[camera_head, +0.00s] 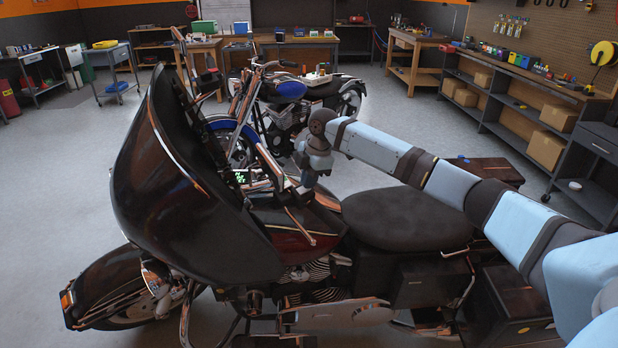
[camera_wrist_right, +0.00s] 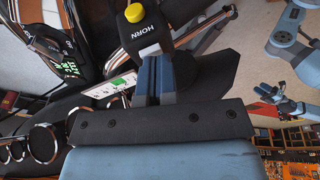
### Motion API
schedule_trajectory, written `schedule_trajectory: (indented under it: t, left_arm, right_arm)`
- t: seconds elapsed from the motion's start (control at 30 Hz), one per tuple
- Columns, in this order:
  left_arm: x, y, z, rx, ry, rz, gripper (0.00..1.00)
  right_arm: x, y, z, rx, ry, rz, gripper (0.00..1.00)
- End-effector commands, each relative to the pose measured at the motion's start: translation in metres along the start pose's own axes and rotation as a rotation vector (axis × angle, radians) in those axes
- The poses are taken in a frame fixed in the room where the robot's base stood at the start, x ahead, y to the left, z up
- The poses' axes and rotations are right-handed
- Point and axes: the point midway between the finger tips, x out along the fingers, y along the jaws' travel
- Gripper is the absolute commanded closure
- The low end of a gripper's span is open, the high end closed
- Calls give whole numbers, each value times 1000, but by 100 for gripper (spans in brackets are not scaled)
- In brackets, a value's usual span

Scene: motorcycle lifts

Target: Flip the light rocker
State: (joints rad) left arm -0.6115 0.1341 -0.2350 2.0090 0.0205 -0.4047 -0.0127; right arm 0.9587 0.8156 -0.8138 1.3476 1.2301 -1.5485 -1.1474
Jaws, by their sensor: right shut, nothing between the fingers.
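My right gripper (camera_head: 272,186) is shut and empty, at the handlebar area of the dark motorcycle (camera_head: 300,228), behind its fairing. In the right wrist view its closed fingers (camera_wrist_right: 155,75) reach up to a black box (camera_wrist_right: 139,30) marked HORN with a yellow button (camera_wrist_right: 134,12); I cannot tell whether they touch it. A small white and green panel (camera_wrist_right: 112,85) lies just left of the fingers. It may hold the light rocker, but I cannot tell which way any rocker is set.
A green-lit display (camera_head: 240,177) sits left of the right gripper. The large dark fairing (camera_head: 190,175) closes off the left side. The black seat (camera_head: 405,218) lies under my right arm. A blue motorcycle (camera_head: 290,92) stands behind. Open floor lies at the left.

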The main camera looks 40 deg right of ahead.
Motion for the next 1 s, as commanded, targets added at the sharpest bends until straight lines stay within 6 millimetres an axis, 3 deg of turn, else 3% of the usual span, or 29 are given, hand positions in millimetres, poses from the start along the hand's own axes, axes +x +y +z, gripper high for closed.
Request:
schedule_trajectory:
  t: [0.3,0.57,1.0]
  left_arm:
    - [-7,0,-10,9,8,-2,57]
    - [-5,-1,-4,9,3,-2,57]
    - [-15,0,-20,9,5,-2,57]
  right_arm:
    - [1,-4,13,0,76,-12,100]
    - [2,-3,11,-4,70,-10,100]
    - [1,-5,-5,-4,70,-10,100]
